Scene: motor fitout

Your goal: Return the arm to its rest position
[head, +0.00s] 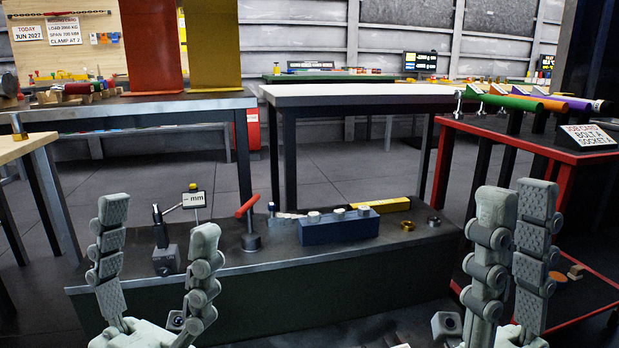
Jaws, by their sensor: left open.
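My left gripper (158,222) stands upright at the lower left, its two fingers wide apart with nothing between them. My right gripper (516,202) stands upright at the lower right. Its two fingers nearly overlap from this side, so its opening cannot be judged, and no held object shows. Both grippers are in front of a low dark bench (290,255). The bases of both grippers are cut off by the bottom edge of the picture.
On the bench are a gauge stand (165,258), a red-handled tool (248,225), a blue block (340,228), a yellow bar (385,205) and a brass ring (407,226). A red-framed table (560,150) stands at right.

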